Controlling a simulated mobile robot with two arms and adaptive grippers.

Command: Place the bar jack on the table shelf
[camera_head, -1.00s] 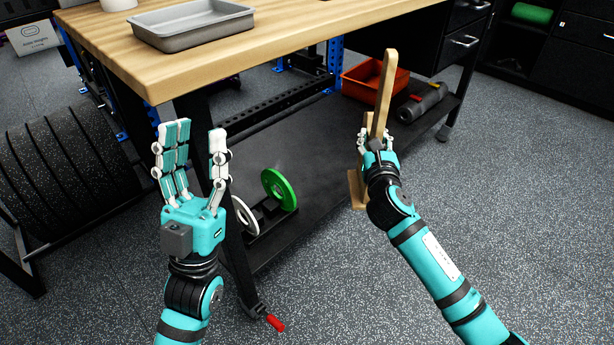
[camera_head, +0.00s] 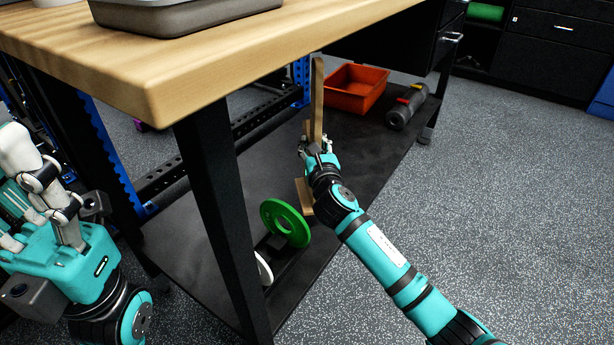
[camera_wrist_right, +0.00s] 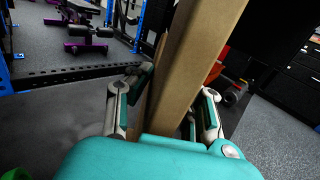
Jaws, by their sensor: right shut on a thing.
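The bar jack (camera_head: 317,100) is a tan, wooden-looking piece with a long upright and a short foot. My right gripper (camera_head: 318,150) is shut on it and holds it nearly upright, over the black table shelf (camera_head: 360,148) as seen in the head view. I cannot tell whether its foot touches the shelf. In the right wrist view the bar jack (camera_wrist_right: 190,70) stands between my fingers (camera_wrist_right: 165,110). My left gripper (camera_head: 45,190) is empty with fingers apart, left of the table leg.
On the shelf are a green plate (camera_head: 285,222) on a black holder, an orange bin (camera_head: 354,88) and a grey roll (camera_head: 407,107). The wooden tabletop (camera_head: 215,65) with a grey tray (camera_head: 185,12) overhangs the shelf. A black leg (camera_head: 222,220) stands at the near corner. The middle of the shelf is bare.

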